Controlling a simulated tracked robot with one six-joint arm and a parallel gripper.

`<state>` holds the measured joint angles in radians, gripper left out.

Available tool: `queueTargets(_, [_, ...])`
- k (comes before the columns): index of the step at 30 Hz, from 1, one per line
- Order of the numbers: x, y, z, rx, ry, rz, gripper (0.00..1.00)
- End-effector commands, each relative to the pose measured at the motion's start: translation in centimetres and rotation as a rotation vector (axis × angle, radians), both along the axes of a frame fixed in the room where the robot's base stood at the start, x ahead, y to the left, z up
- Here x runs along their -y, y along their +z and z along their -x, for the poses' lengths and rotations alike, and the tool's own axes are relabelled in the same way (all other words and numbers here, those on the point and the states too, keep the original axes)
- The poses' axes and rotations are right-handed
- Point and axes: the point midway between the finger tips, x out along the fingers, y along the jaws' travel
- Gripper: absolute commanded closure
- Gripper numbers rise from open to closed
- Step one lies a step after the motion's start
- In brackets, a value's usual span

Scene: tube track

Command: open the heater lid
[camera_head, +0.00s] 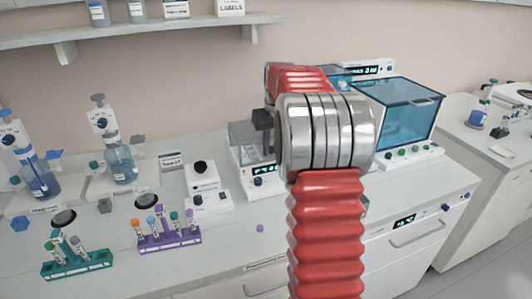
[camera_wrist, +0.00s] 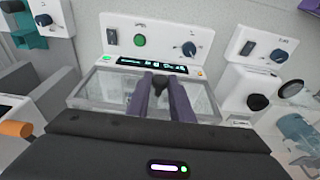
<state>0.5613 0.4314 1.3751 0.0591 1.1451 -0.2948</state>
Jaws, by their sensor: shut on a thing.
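The heater is a white box with a small lit display in the head view (camera_head: 262,182), partly hidden behind my arm. Its clear, see-through lid (camera_head: 243,132) shows at the left of my gripper (camera_head: 266,150). In the wrist view the lid (camera_wrist: 98,92) lies across the middle, in front of the heater's panel with a green button and a dark knob. My gripper (camera_wrist: 162,84) has its two dark purple fingers close together over the lid, shut on a small dark handle (camera_wrist: 160,79). The fingers hide most of the handle.
A white device with a black knob (camera_head: 201,168) stands left of the heater. A blue-lidded box (camera_head: 408,115) stands to the right. Tube racks, purple (camera_head: 168,242) and teal (camera_head: 77,265), stand at the front left. The bench between the racks and my arm is mostly clear.

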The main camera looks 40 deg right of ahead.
Motion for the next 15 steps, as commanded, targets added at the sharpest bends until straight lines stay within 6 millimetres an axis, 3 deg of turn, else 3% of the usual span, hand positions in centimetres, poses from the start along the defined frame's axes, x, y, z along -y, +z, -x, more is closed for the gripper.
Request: queueTargets(15, [0.3, 2.8, -1.0, 0.004, 0.000, 0.001, 0.92])
